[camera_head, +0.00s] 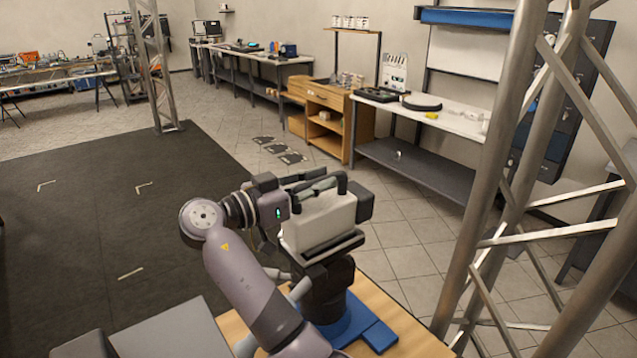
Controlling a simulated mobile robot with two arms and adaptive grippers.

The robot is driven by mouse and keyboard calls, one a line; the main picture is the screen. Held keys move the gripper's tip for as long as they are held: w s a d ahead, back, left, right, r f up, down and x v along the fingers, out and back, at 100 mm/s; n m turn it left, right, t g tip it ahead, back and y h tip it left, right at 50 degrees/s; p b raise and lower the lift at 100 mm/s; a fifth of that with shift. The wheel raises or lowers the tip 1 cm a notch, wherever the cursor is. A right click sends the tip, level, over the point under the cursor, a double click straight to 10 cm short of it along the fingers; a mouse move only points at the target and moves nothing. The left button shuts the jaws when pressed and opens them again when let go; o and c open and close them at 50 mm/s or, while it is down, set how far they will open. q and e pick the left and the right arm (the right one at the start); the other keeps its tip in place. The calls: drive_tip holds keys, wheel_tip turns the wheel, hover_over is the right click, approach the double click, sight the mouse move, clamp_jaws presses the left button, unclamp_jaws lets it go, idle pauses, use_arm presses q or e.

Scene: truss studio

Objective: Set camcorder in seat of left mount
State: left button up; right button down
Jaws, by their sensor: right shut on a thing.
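The camcorder (318,222) has a pale grey body with black ends and a black top handle. It is upright, in the lower middle of the head view. My right gripper (308,184) comes to it from the left and is shut on its top part; the fingers are partly hidden. Directly below the camcorder is a black mount (329,290) on a blue base (372,335). I cannot tell whether the camcorder's underside touches the mount's seat or hangs just above it. My arm hides part of the mount. My left gripper is out of view.
The mount stands on a wooden table (412,338). A metal truss (482,200) rises close on the right. Another truss (152,75) stands at the far left on a dark mat (95,200). Benches and a wooden cabinet (327,117) line the back. The tiled floor between is mostly clear.

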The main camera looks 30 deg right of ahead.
drive_tip(key=shift+f+b, duration=0.15)
drive_tip(key=shift+b, duration=0.4)
idle(0.5)
drive_tip(key=c, duration=1.5)
unclamp_jaws()
drive_tip(key=shift+o, duration=0.2)
